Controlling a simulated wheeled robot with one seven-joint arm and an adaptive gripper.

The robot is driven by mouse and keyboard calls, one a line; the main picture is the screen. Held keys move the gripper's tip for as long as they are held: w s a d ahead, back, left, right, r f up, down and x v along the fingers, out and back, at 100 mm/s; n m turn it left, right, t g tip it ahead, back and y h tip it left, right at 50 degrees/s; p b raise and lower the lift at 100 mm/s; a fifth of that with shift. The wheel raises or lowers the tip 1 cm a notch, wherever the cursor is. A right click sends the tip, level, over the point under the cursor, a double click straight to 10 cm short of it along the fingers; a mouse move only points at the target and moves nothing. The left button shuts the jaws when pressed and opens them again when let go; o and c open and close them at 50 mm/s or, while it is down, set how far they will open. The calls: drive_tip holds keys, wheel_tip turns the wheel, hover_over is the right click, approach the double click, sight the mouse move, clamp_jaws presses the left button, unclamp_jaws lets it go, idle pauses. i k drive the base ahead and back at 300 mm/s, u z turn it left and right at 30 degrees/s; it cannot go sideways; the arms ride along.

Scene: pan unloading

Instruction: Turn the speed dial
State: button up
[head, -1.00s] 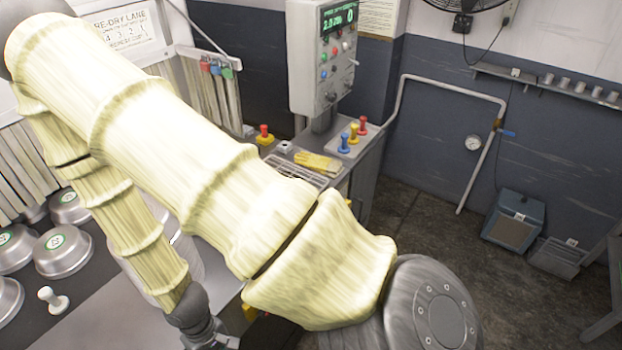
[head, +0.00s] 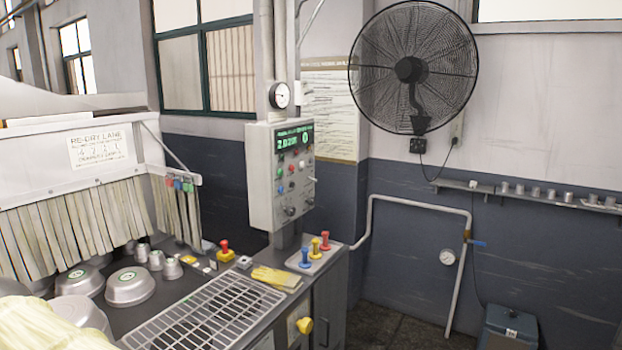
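The grey control box (head: 262,192) stands on a post at the back of the bench, with a green lit display (head: 294,140) at its top. Small coloured buttons sit below the display. Dark round knobs (head: 290,211) sit low on its face; their labels are too small to read, so I cannot tell which is the speed dial. A yellow knob (head: 304,325) is on the bench's front side. My gripper is out of view; only the cream-sleeved part of my arm shows at the lower left, apart from the box.
A wire rack (head: 205,312) lies on the bench, with metal pans (head: 130,287) to its left. Yellow gloves (head: 276,276), a red-topped yellow button (head: 225,251) and coloured stamp-like handles (head: 305,257) stand near the box. A wall fan (head: 412,70) hangs at right.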

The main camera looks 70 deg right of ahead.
sight(290, 211)
drive_tip(key=u, duration=0.05)
drive_tip(key=k, duration=0.1)
drive_tip(key=z, duration=3.85)
drive_tip(key=k, duration=1.8)
drive_tip(key=u, duration=1.1)
drive_tip(key=i, duration=1.65)
